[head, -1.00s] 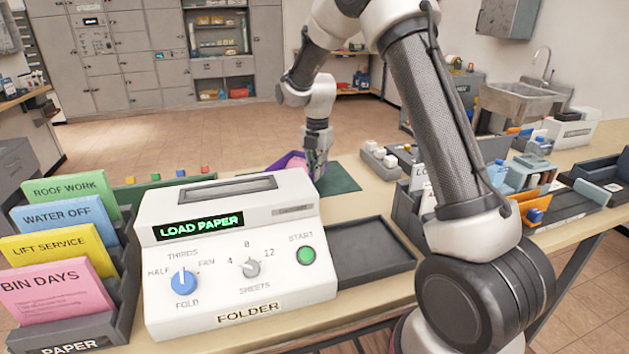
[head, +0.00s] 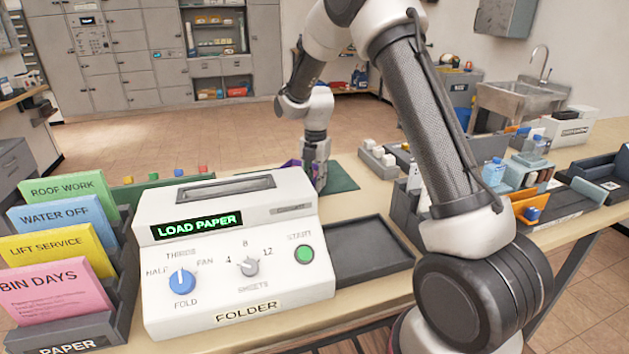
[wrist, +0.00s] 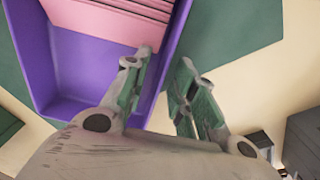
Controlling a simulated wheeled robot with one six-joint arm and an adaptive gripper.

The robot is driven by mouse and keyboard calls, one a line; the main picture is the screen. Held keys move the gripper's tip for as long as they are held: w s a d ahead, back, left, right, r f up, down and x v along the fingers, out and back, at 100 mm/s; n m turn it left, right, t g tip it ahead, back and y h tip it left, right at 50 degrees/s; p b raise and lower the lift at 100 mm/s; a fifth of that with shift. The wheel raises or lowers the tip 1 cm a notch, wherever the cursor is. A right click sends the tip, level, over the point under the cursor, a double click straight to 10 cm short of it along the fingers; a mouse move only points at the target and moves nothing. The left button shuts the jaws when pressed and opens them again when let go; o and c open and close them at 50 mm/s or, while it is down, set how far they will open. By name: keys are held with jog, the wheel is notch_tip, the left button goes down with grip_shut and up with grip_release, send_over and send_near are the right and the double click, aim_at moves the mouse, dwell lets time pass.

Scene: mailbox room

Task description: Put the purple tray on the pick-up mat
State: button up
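The purple tray (wrist: 68,85) holds pink folded sheets (wrist: 110,22) in the wrist view. It appears to rest flat on the green mat (wrist: 235,38), which shows on both sides of it. In the head view only a sliver of the tray (head: 290,163) shows behind the folder machine; the mat (head: 341,177) shows to its right. My gripper (wrist: 160,85) straddles the tray's right wall, one finger inside and one outside. The fingers stand apart with a gap around the wall. In the head view my gripper (head: 318,180) points down at the mat.
The white folder machine (head: 240,255) stands in front of the mat, with a dark empty tray (head: 368,250) at its right. A paper rack (head: 125,260) with coloured cards is at the left. Bins and bottles (head: 494,172) crowd the table's right side.

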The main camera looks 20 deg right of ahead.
notch_tip(320, 180, up, 12)
jog(key=r, duration=0.1)
jog(key=s+d+r+m, duration=0.3)
jog(key=s+r+m, duration=0.2)
jog(key=s+r, duration=0.1)
jog(key=s+d+r+m+t, duration=0.1)
jog(key=s+d+r+m, duration=0.2)
jog(key=s+m, duration=0.55)
jog(key=s+d+r+m+t, duration=0.2)
jog(key=s+r+m, duration=0.25)
jog(key=s, duration=0.65)
jog(key=s+d+f+m+t, duration=0.1)
jog(key=s+d+f+m, duration=0.1)
jog(key=s+m, duration=0.7)
jog(key=shift+s+f, duration=0.9)
jog(key=shift+s, duration=0.2)
